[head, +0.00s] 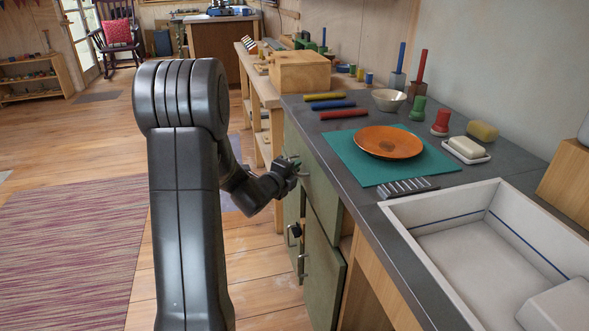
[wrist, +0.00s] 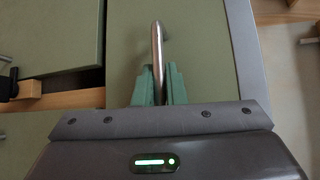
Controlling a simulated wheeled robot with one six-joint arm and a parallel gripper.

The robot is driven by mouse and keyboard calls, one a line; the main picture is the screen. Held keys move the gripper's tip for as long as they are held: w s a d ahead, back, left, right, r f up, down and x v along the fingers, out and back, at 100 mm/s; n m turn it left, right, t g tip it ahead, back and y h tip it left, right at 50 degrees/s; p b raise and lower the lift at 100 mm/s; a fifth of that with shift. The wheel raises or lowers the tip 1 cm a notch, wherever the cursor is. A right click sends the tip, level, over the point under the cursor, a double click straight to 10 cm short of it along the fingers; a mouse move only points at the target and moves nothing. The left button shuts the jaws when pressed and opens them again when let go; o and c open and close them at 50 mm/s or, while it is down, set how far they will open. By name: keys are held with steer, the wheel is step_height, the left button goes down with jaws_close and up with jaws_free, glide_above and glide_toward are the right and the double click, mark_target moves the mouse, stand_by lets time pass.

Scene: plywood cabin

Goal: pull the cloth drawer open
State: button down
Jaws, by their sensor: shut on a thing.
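A green drawer front (head: 322,198) is set in the cabinet under the dark countertop. Its metal bar handle (wrist: 157,50) stands out from the green front (wrist: 200,50) in the wrist view. My gripper (head: 294,168) is at this front in the head view, and it mostly hides the handle there. In the wrist view the green fingers of my gripper (wrist: 158,86) are on both sides of the bar, shut on it. No label shows, so I cannot tell what is inside. The drawer's inside is hidden.
Another green panel (wrist: 55,40) lies to the left across a dark gap. A lower green door (head: 322,278) stands below the drawer. The countertop holds a teal mat (head: 368,174) with an orange plate (head: 389,141), and a white sink (head: 440,240). Open wooden floor (head: 262,300) lies left of the cabinet.

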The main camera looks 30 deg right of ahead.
steer(key=w+a, duration=0.4)
steer(key=a, duration=0.8)
steer(key=w+a+b, duration=0.1)
steer(key=w+a, duration=0.3)
steer(key=a, duration=0.9)
steer(key=c, duration=1.8)
jaws_free()
steer(key=shift+a, duration=0.2)
steer(key=shift+o, duration=0.2)
steer(key=p+v, duration=0.2)
steer(key=v, duration=1.1)
steer(key=shift+s+a, duration=0.25)
steer(key=shift+a, duration=0.05)
steer(key=shift+d, duration=0.1)
steer(key=b+x, duration=0.2)
steer(key=x, duration=1.2)
